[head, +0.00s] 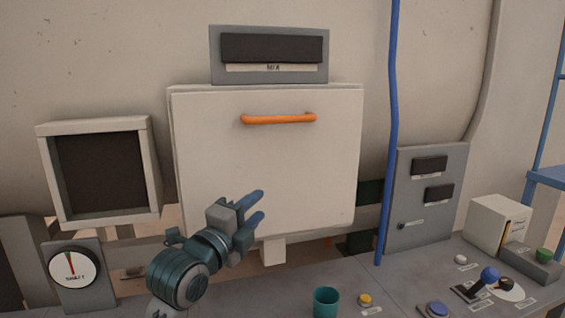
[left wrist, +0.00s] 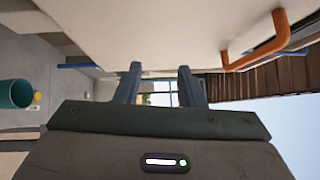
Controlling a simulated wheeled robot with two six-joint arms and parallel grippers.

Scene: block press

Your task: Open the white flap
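The white flap (head: 265,165) is a large square panel with an orange bar handle (head: 279,119) near its top edge. It looks closed in the head view. My left gripper (head: 258,207) is in front of the flap's lower part, below the handle, with its two blue fingers apart and nothing between them. In the left wrist view the fingers (left wrist: 160,75) are spread and empty, the flap (left wrist: 185,25) fills the top, and the orange handle (left wrist: 258,45) is at the right, apart from the fingers. My right gripper is not in view.
A teal cup (head: 326,302) stands on the grey console (head: 400,285) below, near a yellow button (head: 364,299) and a blue-knobbed joystick (head: 488,276). A blue vertical pipe (head: 391,130) runs right of the flap. A dark square screen (head: 101,172) is at left, above a round gauge (head: 73,267).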

